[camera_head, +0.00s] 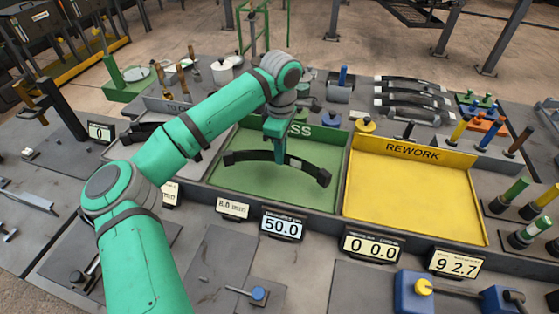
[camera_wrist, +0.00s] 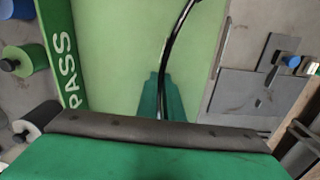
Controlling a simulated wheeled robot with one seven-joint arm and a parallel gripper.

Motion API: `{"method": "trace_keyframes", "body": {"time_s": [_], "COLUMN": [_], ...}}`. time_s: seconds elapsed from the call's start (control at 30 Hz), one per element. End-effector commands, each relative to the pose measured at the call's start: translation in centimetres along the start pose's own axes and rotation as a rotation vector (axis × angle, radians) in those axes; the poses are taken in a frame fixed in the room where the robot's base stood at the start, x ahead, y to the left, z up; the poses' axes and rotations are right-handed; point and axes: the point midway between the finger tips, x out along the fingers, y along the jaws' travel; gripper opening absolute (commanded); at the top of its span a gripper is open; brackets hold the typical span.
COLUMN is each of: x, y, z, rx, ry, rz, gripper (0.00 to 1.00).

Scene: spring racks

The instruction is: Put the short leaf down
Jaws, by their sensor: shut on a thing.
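The short leaf, a dark arched strip with blocky ends (camera_head: 240,155), is over the green PASS tray (camera_head: 230,182) in the head view. My gripper (camera_head: 278,155) points down and is shut on the leaf near its middle. In the wrist view the leaf (camera_wrist: 175,45) shows edge-on as a thin dark curve running up from between my green fingers (camera_wrist: 162,105), over the green tray floor (camera_wrist: 110,60). I cannot tell whether the leaf touches the tray floor.
The yellow REWORK tray (camera_head: 415,195) on the right is empty. A grey tray on the left holds another dark leaf (camera_head: 130,130), partly behind my arm. Several leaves (camera_head: 410,100) lie stacked at the back. Digital displays (camera_head: 283,225) line the front edge.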

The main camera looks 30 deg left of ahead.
Motion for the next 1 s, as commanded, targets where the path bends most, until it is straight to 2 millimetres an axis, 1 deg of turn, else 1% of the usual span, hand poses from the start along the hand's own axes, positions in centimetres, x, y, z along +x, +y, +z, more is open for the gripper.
{"method": "trace_keyframes", "body": {"time_s": [0.1, 0.2, 0.33, 0.77, 0.8, 0.83, 0.87, 1.0], "x": [0.8, 2.2, 3.5, 3.9, 4.0, 4.0, 4.0, 4.0], "y": [0.5, 0.4, 0.4, 0.4, 0.4, 0.4, 0.4, 0.4], "z": [-0.5, -0.5, -0.5, -0.5, -0.5, -0.5, -0.5, -0.5], "rx": [-0.001, 0.000, 0.000, 0.000, 0.000, 0.000, 0.000, 0.000], "ry": [0.000, -0.001, -0.001, 0.001, 0.000, 0.000, 0.000, 0.000], "rz": [0.000, -0.002, 0.000, 0.001, 0.000, 0.000, 0.000, -0.001], "gripper": [0.00, 0.00, 0.00, 0.00, 0.16, 0.23, 0.26, 0.26]}}
